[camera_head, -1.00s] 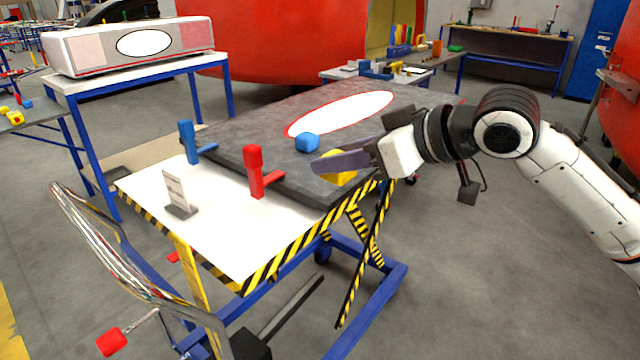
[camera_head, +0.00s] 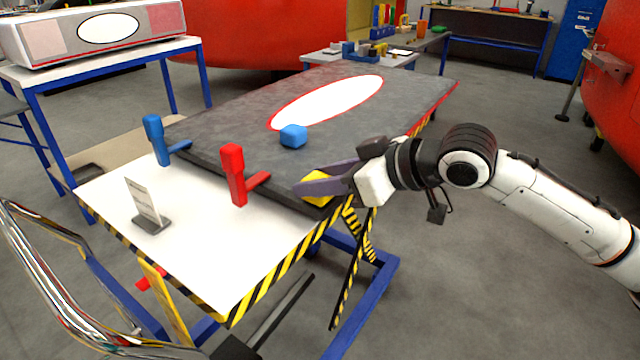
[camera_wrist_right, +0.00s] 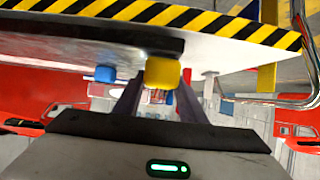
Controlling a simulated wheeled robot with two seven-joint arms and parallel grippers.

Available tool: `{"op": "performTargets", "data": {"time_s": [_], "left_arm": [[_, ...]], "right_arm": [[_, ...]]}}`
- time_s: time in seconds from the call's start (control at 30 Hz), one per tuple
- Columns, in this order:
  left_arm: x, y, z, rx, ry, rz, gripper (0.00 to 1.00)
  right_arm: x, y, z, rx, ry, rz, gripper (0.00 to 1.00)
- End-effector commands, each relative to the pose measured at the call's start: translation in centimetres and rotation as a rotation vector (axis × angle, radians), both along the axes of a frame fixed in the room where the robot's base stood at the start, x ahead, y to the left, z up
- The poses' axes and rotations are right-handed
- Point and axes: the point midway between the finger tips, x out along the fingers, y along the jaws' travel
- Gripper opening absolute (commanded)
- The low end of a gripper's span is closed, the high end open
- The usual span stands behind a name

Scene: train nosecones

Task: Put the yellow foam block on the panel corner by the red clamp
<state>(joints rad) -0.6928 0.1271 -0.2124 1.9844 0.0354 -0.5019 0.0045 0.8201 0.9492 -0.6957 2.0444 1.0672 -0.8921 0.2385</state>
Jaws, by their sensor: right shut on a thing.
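The dark grey panel (camera_head: 215,122) with a white oval lies on a white table. The red clamp (camera_head: 233,172) stands at its front edge. My right gripper (camera_head: 316,187) is shut on the yellow foam block (camera_head: 319,181), at the panel's near right corner, to the right of the red clamp. In the right wrist view the block (camera_wrist_right: 162,72) sits between my fingers, close to the panel's dark edge (camera_wrist_right: 90,38). I cannot tell whether the block touches the panel. My left gripper is not in view.
A blue block (camera_head: 293,135) lies on the panel, left of and beyond my gripper. A blue clamp (camera_head: 156,140) stands farther left on the panel edge. A small sign (camera_head: 147,205) stands on the white tabletop (camera_head: 205,245), whose front is otherwise clear.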

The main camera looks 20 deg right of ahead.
Motion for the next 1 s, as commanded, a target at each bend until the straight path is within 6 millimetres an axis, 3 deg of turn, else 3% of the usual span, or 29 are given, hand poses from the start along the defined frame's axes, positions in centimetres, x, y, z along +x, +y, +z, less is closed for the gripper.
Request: {"op": "performTargets", "data": {"time_s": [0.2, 0.23, 0.33, 0.73, 1.0], "left_arm": [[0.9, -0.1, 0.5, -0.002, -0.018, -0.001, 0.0], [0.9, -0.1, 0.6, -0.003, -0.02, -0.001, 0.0], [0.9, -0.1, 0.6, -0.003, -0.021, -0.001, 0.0], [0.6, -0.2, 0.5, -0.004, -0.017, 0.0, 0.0], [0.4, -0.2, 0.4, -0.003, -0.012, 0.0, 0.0]], "right_arm": [[0.0, 0.0, -0.6, 0.0, 0.0, 0.0, 0.16], [0.0, 0.0, -0.6, -0.001, 0.001, 0.0, 0.39], [0.0, 0.0, -0.6, -0.001, 0.001, 0.0, 0.55], [-0.4, -0.4, -0.2, -0.001, -0.001, -0.002, 0.56], [-3.9, -3.3, 2.2, -0.004, -0.002, -0.004, 0.56]]}}
